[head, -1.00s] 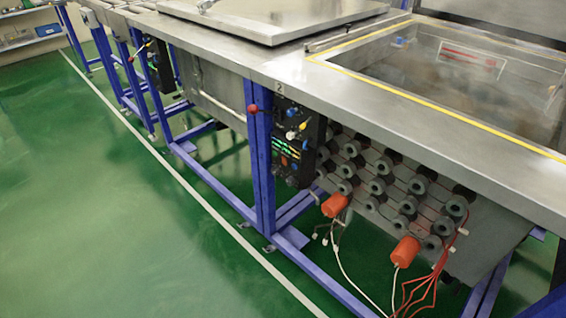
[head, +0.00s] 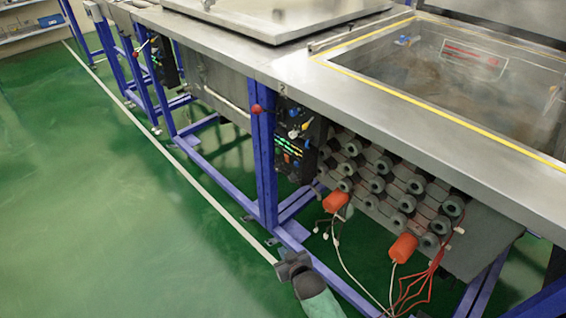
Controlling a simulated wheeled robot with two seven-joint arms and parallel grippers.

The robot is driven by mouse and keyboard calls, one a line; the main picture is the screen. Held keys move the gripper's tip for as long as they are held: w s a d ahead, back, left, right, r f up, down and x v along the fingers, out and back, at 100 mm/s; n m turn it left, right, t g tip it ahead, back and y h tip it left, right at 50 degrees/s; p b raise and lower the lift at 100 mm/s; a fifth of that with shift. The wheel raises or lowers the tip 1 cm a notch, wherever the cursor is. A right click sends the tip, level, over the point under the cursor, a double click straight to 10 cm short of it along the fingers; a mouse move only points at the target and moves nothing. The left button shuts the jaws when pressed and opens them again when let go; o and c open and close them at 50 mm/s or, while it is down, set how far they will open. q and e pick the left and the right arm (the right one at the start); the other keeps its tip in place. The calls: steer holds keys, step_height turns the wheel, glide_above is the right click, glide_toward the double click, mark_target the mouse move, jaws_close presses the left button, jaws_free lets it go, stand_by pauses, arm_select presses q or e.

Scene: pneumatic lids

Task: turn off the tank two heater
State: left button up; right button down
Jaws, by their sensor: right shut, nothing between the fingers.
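The tank marked 2 (head: 410,112) is an open steel basin with a yellow rim line, at the right. Its dark control panel (head: 291,139) hangs under the table edge beside a blue post. The panel carries green lit displays, a small orange-red element (head: 288,158), and blue and yellow valve handles (head: 298,130) near its top. Which element is the heater switch is too small to tell. My right gripper (head: 287,262) is shut and empty at the bottom centre, in front of the frame and below the panel in the picture. My left gripper is out of view.
Blue frame legs (head: 265,170) stand left of the panel. Grey round fittings (head: 377,185), orange caps (head: 335,201) and loose red and white cables (head: 415,285) are under the tank. A closed lid (head: 280,18) covers the neighbouring tank. Green floor (head: 100,220) at the left is clear.

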steer(key=w+a+r+n+t+p, duration=0.1)
steer(key=w+a+r+n, duration=0.15)
steer(key=r, duration=0.45)
steer(key=w+a+r+n+t+p, duration=0.1)
steer(key=w+a+r+n+t, duration=0.1)
steer(key=w+r+n, duration=0.3)
step_height(320, 180, up, 10)
steer(key=s+d+n+t+h, duration=0.1)
steer(key=s+n+t+h, duration=0.1)
steer(key=n+t+h, duration=0.2)
steer(key=shift+s+n+t+h, duration=0.2)
steer(key=shift+n+t+h, duration=0.2)
steer(key=shift+n+h, duration=0.4)
steer(key=shift+d, duration=0.1)
